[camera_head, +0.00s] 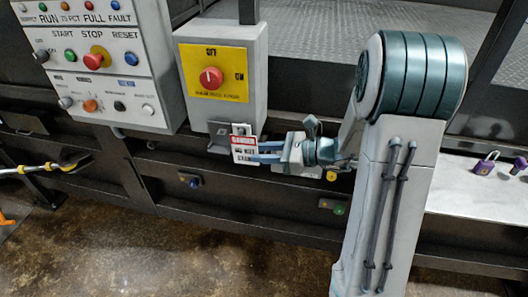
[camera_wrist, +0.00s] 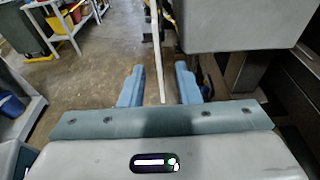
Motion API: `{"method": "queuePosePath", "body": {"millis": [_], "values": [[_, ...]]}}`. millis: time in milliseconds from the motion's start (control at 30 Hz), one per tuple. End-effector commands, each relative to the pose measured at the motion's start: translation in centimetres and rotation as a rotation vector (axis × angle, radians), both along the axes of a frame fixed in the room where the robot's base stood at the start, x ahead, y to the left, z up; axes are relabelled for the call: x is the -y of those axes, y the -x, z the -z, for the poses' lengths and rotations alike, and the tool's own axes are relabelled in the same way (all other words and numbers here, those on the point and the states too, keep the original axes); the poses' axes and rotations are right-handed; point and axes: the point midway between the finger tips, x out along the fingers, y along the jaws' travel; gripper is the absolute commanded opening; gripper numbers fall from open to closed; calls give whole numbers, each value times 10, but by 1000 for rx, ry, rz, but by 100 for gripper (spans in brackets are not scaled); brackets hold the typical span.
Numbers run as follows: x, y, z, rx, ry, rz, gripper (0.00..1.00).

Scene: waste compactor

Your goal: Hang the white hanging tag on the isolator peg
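The white tag (camera_head: 243,152), with a red header and black print, is upright just below the isolator box (camera_head: 222,70), in front of a dark bracket (camera_head: 220,128). In the wrist view a thin white strip (camera_wrist: 160,60), apparently the tag edge-on, stands between my fingers. My gripper (camera_head: 262,152) reaches the tag from the right. In the wrist view my gripper (camera_wrist: 160,78) has its two blue fingers spread, with a gap on each side of the strip. I cannot make out the peg, or whether the tag rests on it.
The isolator has a red knob (camera_head: 211,78) on a yellow plate. A control panel (camera_head: 97,60) stands to its left. Purple padlocks (camera_head: 487,164) lie on a pale shelf (camera_head: 465,200) at the right. The grey box (camera_wrist: 240,22) is close by my right finger in the wrist view.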

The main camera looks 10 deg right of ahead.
Motion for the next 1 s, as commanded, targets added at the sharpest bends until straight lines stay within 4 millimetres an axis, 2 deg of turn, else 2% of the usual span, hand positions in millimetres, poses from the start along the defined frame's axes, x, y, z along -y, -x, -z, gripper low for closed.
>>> {"method": "queuePosePath", "body": {"millis": [133, 267, 700, 833, 1000], "values": [[4, 1, 0, 0, 0, 1, 29], [20, 6, -3, 3, 2, 4, 29], [106, 38, -22, 2, 2, 5, 29], [120, 43, -26, 1, 0, 2, 29], [127, 46, -29, 0, 0, 0, 29]]}}
